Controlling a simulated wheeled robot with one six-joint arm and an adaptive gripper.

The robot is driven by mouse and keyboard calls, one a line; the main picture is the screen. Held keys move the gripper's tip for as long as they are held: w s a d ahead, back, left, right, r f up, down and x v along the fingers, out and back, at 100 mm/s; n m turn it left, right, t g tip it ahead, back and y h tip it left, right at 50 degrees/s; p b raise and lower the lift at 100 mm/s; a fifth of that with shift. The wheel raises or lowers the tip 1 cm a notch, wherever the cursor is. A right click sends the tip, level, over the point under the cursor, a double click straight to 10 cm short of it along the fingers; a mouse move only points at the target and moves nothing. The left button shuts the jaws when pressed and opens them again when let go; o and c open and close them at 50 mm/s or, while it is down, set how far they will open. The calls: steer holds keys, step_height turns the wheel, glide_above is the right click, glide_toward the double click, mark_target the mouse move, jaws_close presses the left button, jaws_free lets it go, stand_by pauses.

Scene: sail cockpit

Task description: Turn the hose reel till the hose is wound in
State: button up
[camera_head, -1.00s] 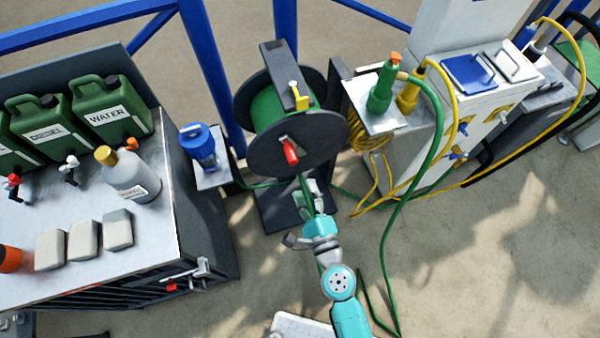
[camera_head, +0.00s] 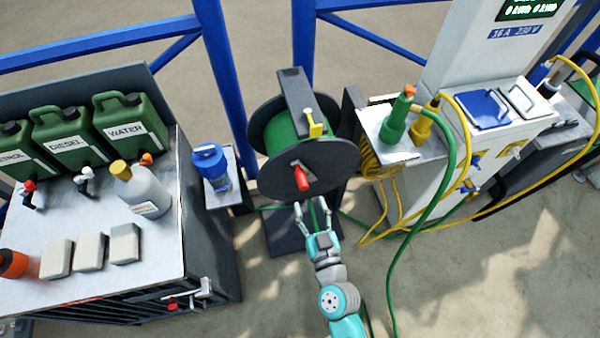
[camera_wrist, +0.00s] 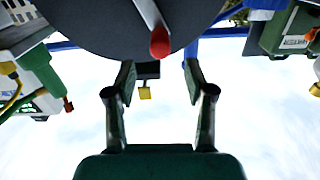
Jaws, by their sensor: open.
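The hose reel (camera_head: 322,178) is a dark disc-sided drum with green hose (camera_head: 281,135) wound between its sides. A red crank handle (camera_head: 302,178) sticks out of its front face. In the wrist view the reel (camera_wrist: 95,25) fills the top, and the red handle (camera_wrist: 160,42) hangs near the top centre. My gripper (camera_head: 312,206) is open and empty, just below and in front of the handle in the head view. In the wrist view the fingers (camera_wrist: 160,85) stand wide apart, with the handle beyond their tips and not between them. Green hose trails on the floor.
A yellow lever (camera_head: 315,130) sits by the reel. A bench (camera_head: 150,250) with green jerrycans (camera_head: 130,125) stands left, a small shelf with a blue container (camera_head: 210,165) beside the reel. At right is a pedestal (camera_head: 440,190) with green and yellow hoses hanging. Floor between is open.

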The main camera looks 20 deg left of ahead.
mark_target(298, 169)
steer(key=x, duration=1)
steer(key=shift+w+a, duration=0.25)
jaws_close()
